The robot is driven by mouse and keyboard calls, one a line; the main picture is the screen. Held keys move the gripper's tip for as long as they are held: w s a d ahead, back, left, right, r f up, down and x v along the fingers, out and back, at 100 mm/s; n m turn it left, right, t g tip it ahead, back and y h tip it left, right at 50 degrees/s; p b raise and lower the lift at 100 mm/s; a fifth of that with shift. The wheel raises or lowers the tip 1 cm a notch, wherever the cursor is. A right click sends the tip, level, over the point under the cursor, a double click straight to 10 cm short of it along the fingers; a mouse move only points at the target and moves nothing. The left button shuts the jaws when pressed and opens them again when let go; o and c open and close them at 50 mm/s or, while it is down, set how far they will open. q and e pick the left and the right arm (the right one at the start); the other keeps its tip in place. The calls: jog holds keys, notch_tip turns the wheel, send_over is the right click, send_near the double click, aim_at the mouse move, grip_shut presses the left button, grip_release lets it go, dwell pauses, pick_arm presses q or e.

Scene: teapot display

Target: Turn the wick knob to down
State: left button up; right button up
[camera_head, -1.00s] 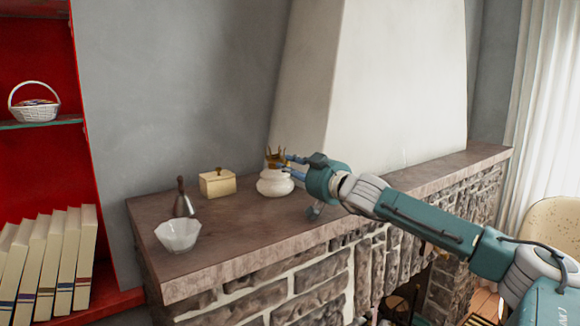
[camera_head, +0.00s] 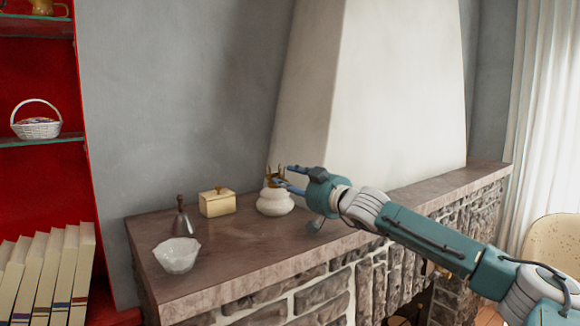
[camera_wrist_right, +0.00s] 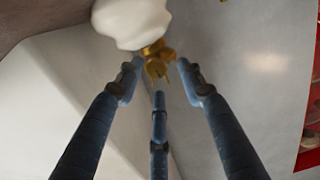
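A white, rounded lamp base (camera_head: 275,202) stands on the mantel, with a gold-coloured burner (camera_head: 269,179) on top. In the right wrist view the white base (camera_wrist_right: 130,20) is at the top edge, and the gold burner (camera_wrist_right: 156,60) with its small knob-like part is just beyond the fingertips. My right gripper (camera_head: 287,176) comes in from the right at burner height. Its blue fingers are spread apart in the wrist view (camera_wrist_right: 158,82), with nothing visibly clamped. I cannot tell whether a fingertip touches the burner. My left gripper is not in view.
The sloping chimney breast (camera_head: 385,90) rises close behind my gripper. A red shelf with books (camera_head: 50,270) is at left.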

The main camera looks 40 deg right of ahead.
notch_tip(320, 180, up, 9)
jog(key=shift+f, duration=0.2)
dwell(0.3)
